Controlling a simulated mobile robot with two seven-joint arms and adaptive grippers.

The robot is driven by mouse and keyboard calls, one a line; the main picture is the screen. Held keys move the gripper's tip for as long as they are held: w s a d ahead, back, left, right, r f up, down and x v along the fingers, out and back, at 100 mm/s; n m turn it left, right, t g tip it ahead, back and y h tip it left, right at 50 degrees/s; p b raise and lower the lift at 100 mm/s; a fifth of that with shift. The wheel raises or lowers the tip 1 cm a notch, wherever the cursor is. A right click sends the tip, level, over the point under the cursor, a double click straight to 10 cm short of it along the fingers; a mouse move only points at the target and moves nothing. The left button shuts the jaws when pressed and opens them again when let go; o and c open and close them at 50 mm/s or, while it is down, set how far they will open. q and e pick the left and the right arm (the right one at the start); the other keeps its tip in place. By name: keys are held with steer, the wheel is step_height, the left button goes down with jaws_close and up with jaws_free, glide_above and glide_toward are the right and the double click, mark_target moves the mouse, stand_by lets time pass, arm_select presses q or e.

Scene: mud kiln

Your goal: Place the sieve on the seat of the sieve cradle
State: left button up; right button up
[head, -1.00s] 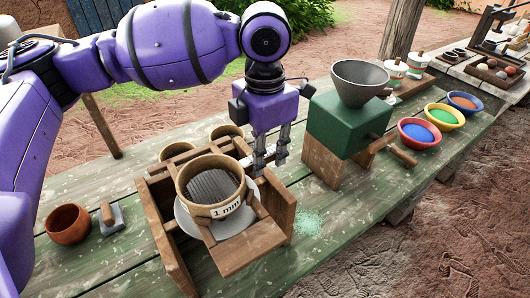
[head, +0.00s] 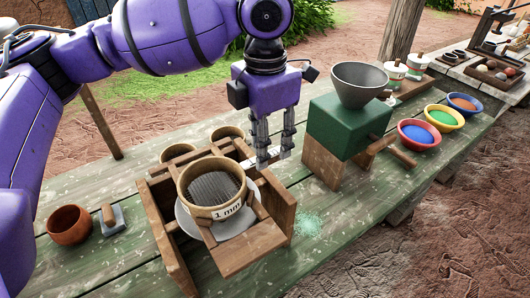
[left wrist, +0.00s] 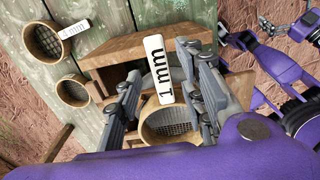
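The sieve (head: 212,188), a round tan ring with grey mesh and a "1 mm" label, sits in the wooden sieve cradle (head: 168,250), over a grey round pan (head: 236,222). Whether it lies fully flat on the seat is hard to tell. My left gripper (head: 273,155) is beside the sieve's right rim, above the cradle's right side, with its fingers apart. In the left wrist view the sieve (left wrist: 168,122) appears beyond the spread fingers (left wrist: 165,105), with its label between them. A second purple arm with a small gripper (left wrist: 300,25) shows there; its opening is unclear.
Two other sieves (head: 227,134) (head: 178,152) stand behind the cradle. A clay bowl (head: 69,225) and a wooden-handled block (head: 111,219) are on the left. A green hopper mill (head: 345,125) and coloured powder bowls (head: 419,133) are on the right.

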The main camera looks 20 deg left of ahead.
arm_select(q)
step_height(320, 180, up, 8)
steer(key=shift+r, duration=0.25)
